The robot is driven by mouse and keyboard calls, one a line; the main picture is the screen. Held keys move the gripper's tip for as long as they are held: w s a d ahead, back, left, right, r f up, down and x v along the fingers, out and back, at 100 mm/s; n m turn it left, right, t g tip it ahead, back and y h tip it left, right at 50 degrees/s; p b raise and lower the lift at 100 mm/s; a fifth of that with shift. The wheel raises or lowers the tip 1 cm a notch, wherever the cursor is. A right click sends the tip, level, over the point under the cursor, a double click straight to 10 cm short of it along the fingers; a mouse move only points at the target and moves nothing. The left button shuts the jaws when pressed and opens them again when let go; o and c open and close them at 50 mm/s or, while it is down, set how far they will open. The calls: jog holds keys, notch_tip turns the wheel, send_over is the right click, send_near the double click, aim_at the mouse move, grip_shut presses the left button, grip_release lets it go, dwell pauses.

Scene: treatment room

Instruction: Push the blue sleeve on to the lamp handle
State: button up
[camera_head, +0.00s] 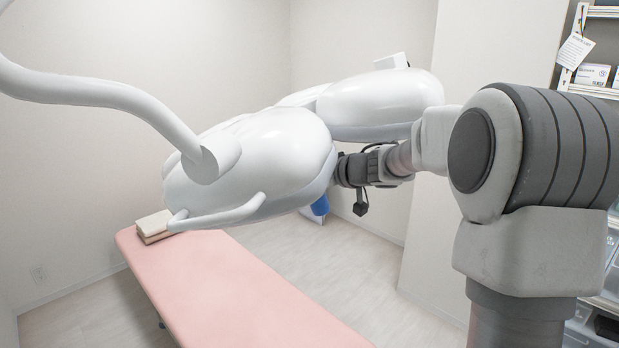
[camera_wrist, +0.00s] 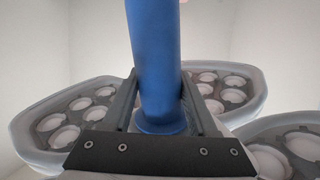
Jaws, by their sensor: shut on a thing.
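The blue sleeve (camera_wrist: 155,50) stands between the two fingers of my gripper (camera_wrist: 158,90) in the wrist view, and the fingers are shut on it. Its flared rim shows near the gripper's palm, and its far end runs out of the top of the picture. My fingers are hidden in the head view.
A pink treatment table (camera_head: 220,285) lies below the lamp, with a folded beige item (camera_head: 153,226) at its far end. The lamp's curved white arm (camera_head: 95,90) crosses the upper left. Shelves (camera_head: 600,92) stand at the right.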

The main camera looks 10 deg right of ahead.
jog(key=shift+a+r, duration=0.1)
jog(key=shift+r, duration=0.3)
jog(key=o, duration=1.4)
jog(key=shift+f, duration=0.2)
jog(key=shift+s, duration=0.15)
